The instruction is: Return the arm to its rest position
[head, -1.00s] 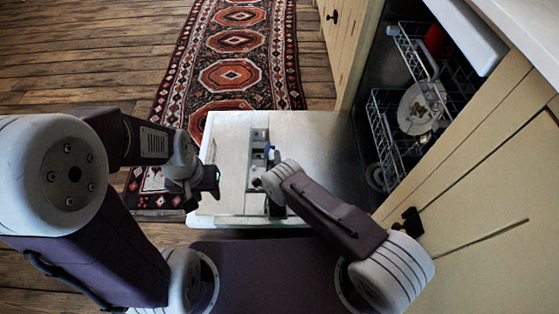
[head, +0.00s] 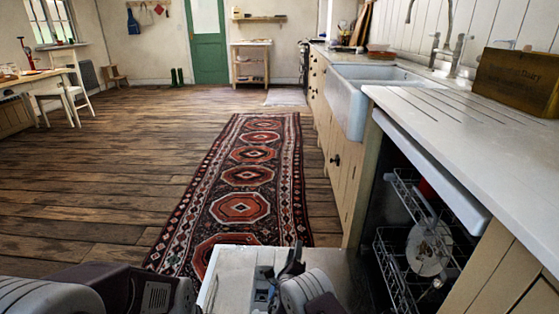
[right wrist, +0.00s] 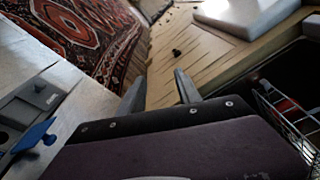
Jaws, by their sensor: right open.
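My right gripper (head: 292,262) is at the bottom of the head view, above the open dishwasher door (head: 232,262). In the right wrist view its two fingers (right wrist: 160,90) are apart, with nothing between them. My left arm (head: 150,292) shows only in part at the bottom left of the head view, and its gripper is out of frame. A grey dispenser (right wrist: 32,103) with a blue part (right wrist: 36,135) is on the door's inner face, to the left of my right gripper in the wrist view.
Dishwasher racks (head: 395,268) stand at the right, with a white plate (head: 428,248) in the lower one. The worktop (head: 455,125) and sink (head: 365,92) run along the right. A patterned rug (head: 240,208) lies on the open wooden floor ahead.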

